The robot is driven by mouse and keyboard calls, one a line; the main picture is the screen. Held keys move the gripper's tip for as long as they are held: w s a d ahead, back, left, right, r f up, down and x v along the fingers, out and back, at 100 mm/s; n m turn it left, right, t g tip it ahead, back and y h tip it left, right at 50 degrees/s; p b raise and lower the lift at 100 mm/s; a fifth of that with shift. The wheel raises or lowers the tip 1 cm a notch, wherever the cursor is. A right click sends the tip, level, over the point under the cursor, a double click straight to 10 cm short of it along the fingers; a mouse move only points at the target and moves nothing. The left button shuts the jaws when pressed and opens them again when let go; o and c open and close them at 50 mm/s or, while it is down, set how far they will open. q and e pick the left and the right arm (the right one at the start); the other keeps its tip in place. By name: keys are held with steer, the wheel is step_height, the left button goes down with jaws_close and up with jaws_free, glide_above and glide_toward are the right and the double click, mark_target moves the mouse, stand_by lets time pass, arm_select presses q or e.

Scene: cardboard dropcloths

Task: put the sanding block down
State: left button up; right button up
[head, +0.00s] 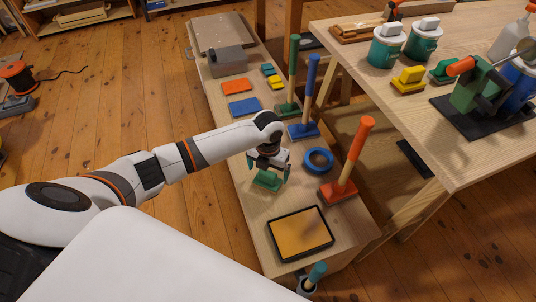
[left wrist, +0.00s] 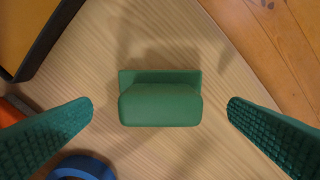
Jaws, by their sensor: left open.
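The green sanding block (head: 266,181) rests on the low wooden bench (head: 262,211), between the blue ring and the bench's left edge. In the left wrist view the green sanding block (left wrist: 160,98) lies on the bare wood, its raised grip facing the camera. My left gripper (head: 268,170) is just above the block. Its two green padded fingers stand wide apart on either side of the block in the left wrist view (left wrist: 160,108), with clear gaps and no contact. My right gripper is not in view.
A blue ring (head: 318,160) and an orange-handled tool (head: 346,165) stand right of the block. A black-rimmed tray with a yellow-orange inside (head: 300,234) lies at the near end. Blue and green upright tools stand farther back. A higher table (head: 470,165) is at right.

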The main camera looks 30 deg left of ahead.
mark_target(268, 172)
arm_select(q)
step_height(268, 172, up, 8)
steer(key=shift+f+p, duration=0.1)
steer(key=shift+p, duration=0.7)
steer(key=shift+r, duration=0.3)
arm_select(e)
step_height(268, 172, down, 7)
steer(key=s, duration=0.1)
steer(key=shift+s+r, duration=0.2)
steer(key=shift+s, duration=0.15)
arm_select(q)
steer(key=shift+f, duration=0.1)
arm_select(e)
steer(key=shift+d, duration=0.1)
